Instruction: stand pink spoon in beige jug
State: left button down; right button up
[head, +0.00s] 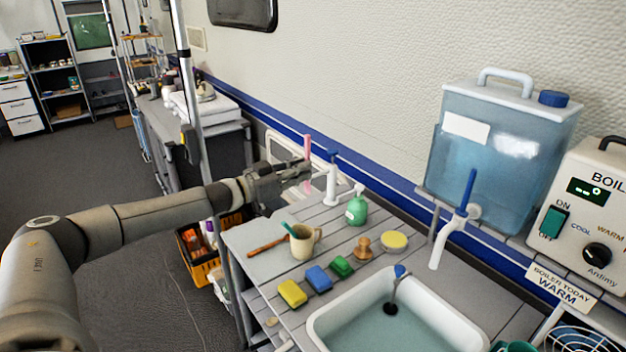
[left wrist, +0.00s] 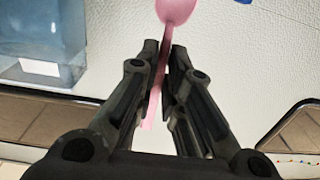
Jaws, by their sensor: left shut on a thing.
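My left gripper (head: 296,172) is shut on the pink spoon (head: 307,148) and holds it above the back left end of the counter. In the head view the spoon is roughly upright. In the left wrist view the spoon (left wrist: 177,10) passes between the fingertips (left wrist: 165,62), with its rounded bowl at the top edge and its handle below. The beige jug (head: 304,245) stands on the counter, below the gripper in the picture and apart from it. A teal utensil (head: 289,229) leans in the jug. My right gripper is out of view.
A brown stick-like item (head: 268,246) lies left of the jug. A green bottle (head: 357,209), a white tap (head: 331,184), a wooden item (head: 363,247), yellow (head: 292,293), blue (head: 318,278) and green (head: 342,266) sponges surround it. A sink (head: 321,323) is in front.

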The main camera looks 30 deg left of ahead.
aim_at(306, 186)
pick_arm(q)
jog(key=shift+s+a+r, duration=0.1)
jog(key=shift+s+a, duration=0.1)
jog(key=shift+a, duration=0.15)
jog(key=shift+f+b, duration=2.25)
jog(key=shift+f, duration=0.75)
notch_tip(306, 186, down, 9)
jog(key=b, duration=0.7)
jog(key=shift+w, duration=0.1)
jog(key=shift+f+b, duration=0.75)
jog(key=shift+b, duration=0.2)
jog(key=shift+f+b, duration=0.45)
